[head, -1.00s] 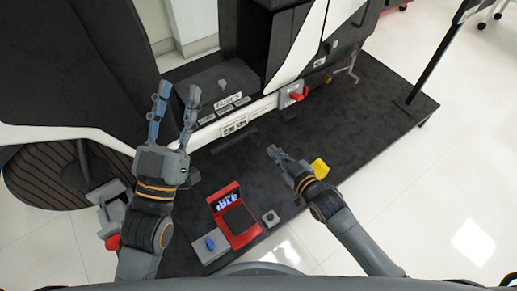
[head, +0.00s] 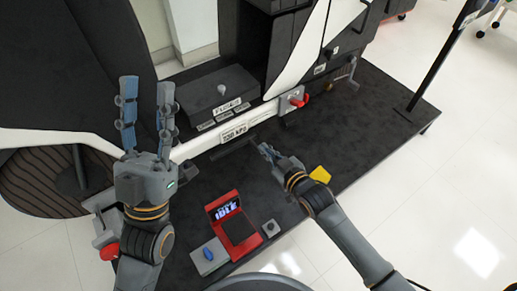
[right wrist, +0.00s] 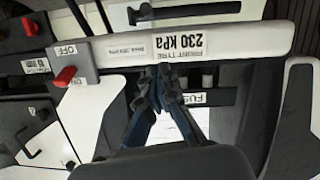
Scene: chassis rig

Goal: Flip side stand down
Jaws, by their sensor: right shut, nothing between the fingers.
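A dark bar (head: 232,149), which looks like the side stand, lies along the lower edge of the white beam, below the "230 kPa" label. It also shows in the right wrist view (right wrist: 205,8) along the top, running beside the beam with a small pivot block at its left end. My right gripper (head: 264,149) is shut and empty, close to the bar's right end in the head view. In the right wrist view its fingertips (right wrist: 157,68) are together in front of the beam. My left gripper (head: 146,84) is open, raised and empty at the left.
The white beam (right wrist: 115,48) carries a red switch marked OFF (right wrist: 64,76); the switch also shows in the head view (head: 298,100). A red box with a display (head: 232,222), a grey block with a blue knob (head: 209,255) and a yellow piece (head: 320,175) lie on the dark platform (head: 385,120).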

